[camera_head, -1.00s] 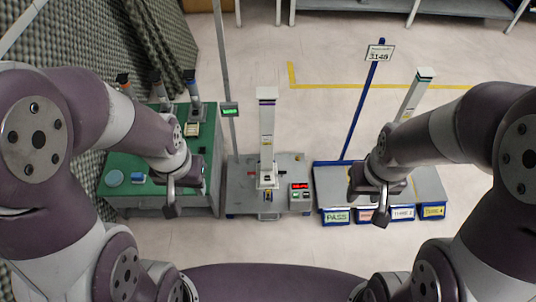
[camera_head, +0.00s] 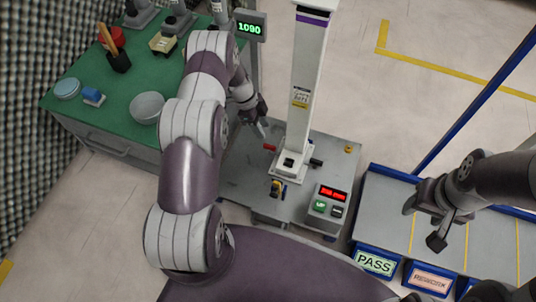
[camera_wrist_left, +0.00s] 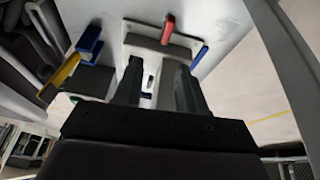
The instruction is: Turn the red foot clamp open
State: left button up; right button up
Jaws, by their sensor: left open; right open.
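The red foot clamp (camera_head: 270,147) is a small red lever at the left of the foot of the white column (camera_head: 300,80). In the left wrist view the red lever (camera_wrist_left: 168,28) stands beyond my fingertips, a little right of the gap between them. My left gripper (camera_head: 262,119) is close above and behind the red lever in the head view. It is open, and its two dark fingers (camera_wrist_left: 157,75) are apart with nothing held; contact with the lever cannot be told. My right gripper (camera_head: 423,222) is open and empty above the grey bin-fronted bench.
A black lever (camera_head: 316,162) sits at the column foot's right. A yellow-handled part (camera_head: 277,188) is in front. A control box (camera_head: 328,203) with red display stands front right. The green bench (camera_head: 110,115) with a bowl (camera_head: 147,107) is left. A blue post (camera_head: 480,100) rises right.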

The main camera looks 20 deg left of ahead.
aim_at(269, 145)
pick_arm(q)
jog(key=shift+m, duration=0.5)
jog(key=b+x, duration=0.1)
jog(key=x, duration=0.2)
jog(key=a+b+x, duration=0.1)
jog(key=b+x, duration=0.1)
jog(key=x, duration=0.2)
jog(key=b+x, duration=0.2)
jog(key=x, duration=0.1)
jog(key=shift+w+a+f, duration=0.25)
jog(key=shift+w+f, duration=0.15)
jog(key=shift+f, duration=0.05)
jog(key=shift+r, duration=0.1)
pick_arm(e)
notch_tip(269, 145, down, 6)
jog(key=shift+w+f, duration=0.15)
pick_arm(q)
grip_shut()
pick_arm(e)
jog(key=shift+a, duration=0.1)
